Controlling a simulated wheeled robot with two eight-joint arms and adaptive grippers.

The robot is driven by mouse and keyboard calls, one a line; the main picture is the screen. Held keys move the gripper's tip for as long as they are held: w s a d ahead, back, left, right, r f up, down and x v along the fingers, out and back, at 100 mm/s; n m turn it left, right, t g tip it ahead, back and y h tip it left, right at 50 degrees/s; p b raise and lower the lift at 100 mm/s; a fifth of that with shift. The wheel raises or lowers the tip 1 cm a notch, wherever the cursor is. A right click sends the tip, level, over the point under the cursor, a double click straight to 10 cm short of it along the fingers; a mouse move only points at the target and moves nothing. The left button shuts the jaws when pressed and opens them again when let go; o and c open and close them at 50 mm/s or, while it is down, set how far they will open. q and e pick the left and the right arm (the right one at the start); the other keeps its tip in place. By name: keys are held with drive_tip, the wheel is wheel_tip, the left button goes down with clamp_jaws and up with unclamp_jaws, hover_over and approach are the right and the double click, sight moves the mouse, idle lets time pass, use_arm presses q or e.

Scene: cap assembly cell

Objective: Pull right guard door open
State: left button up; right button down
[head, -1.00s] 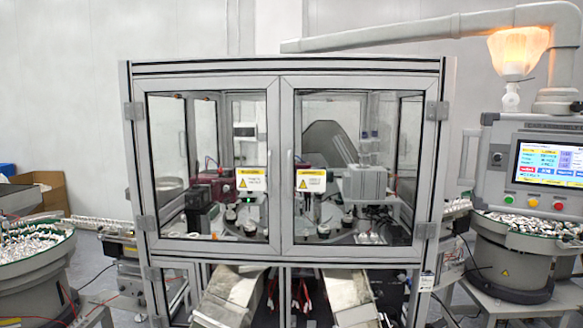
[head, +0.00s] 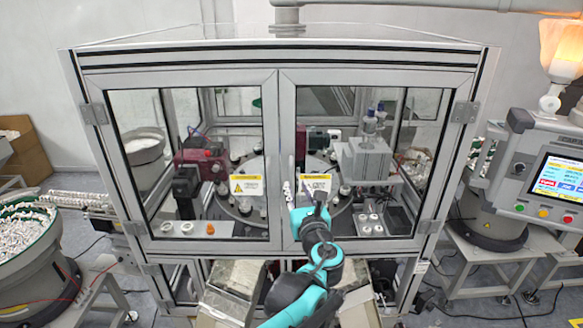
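The right guard door (head: 378,243) is a clear panel in a grey metal frame on the front of the machine cabinet. It looks shut, with its left edge against the left guard door (head: 190,246). Its hinges are on the right side. My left gripper (head: 304,194) is raised in front of the right door's left edge, beside the yellow-and-white warning label. The gripper and its arm cover the lower left part of that door. The fingers are small and dark here, and I cannot tell whether they touch the door. My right gripper is not in view.
Behind the doors are a round turntable (head: 240,207) and fixtures. A control panel (head: 545,180) with a lit screen stands at the right, above a feeder bowl. Another feeder bowl (head: 32,270) stands at the left. Metal chutes (head: 232,290) jut out below the doors.

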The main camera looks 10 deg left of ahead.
sight(292, 178)
use_arm(q)
drive_tip(key=p+x, duration=0.1)
drive_tip(key=x, duration=0.6)
drive_tip(key=shift+w+a+f, duration=0.1)
clamp_jaws()
